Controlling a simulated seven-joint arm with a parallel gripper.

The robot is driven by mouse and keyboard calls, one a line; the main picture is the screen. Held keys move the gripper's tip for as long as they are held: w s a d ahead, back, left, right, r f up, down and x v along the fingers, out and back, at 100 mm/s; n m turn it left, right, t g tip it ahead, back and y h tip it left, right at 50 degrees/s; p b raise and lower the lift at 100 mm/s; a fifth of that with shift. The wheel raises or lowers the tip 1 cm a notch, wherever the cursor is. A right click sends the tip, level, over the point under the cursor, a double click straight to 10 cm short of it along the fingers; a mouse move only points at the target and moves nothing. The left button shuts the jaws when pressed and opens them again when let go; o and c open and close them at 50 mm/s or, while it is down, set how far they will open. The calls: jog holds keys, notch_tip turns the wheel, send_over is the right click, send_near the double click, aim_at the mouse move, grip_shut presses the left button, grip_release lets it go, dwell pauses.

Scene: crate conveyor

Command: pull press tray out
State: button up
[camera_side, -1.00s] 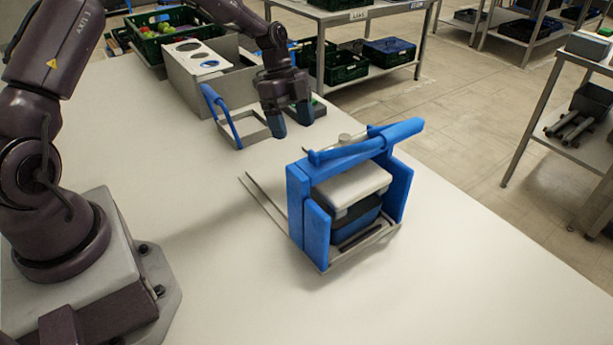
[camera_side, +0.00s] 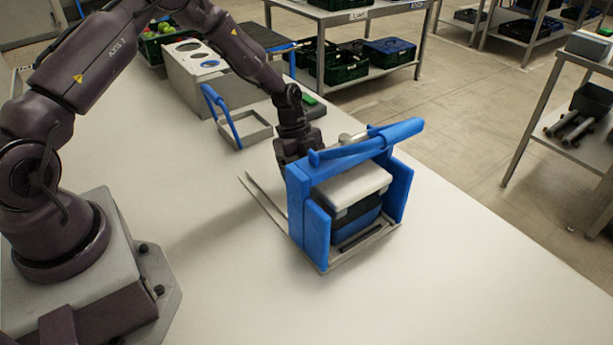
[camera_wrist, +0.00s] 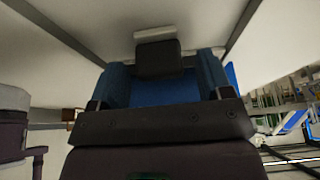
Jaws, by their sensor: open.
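The press (camera_side: 296,205) stands on the white table with blue uprights and a blue top lever (camera_side: 360,142). Under it, a pale block (camera_side: 352,186) sits above a blue and dark tray (camera_side: 357,222). My gripper (camera_side: 291,152) is low behind the press, on the side where two thin rails (camera_side: 265,203) run out; its fingertips are hidden there. In the wrist view my gripper (camera_wrist: 160,76) is open, with blue fingers at either side of a dark knob (camera_wrist: 158,58). I cannot tell whether the fingers touch it. A pale strip (camera_wrist: 155,34) lies beyond the knob.
A shallow metal frame with a blue handle (camera_side: 220,112) stands behind and left of the press. A grey box with round holes (camera_side: 195,72) stands further back. The table (camera_side: 440,270) is clear in front of the press and to its right.

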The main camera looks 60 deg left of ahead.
jog(key=shift+d+f, duration=0.15)
jog(key=shift+f, duration=0.25)
jog(key=shift+c, duration=0.4)
jog(key=c, duration=1.2)
jog(key=a, duration=1.7)
jog(key=shift+a+r, duration=0.1)
jog(key=shift+a, duration=0.25)
jog(key=o, duration=1.1)
jog(key=shift+a, duration=0.1)
jog(key=shift+o, duration=0.9)
jog(key=v, duration=1.3)
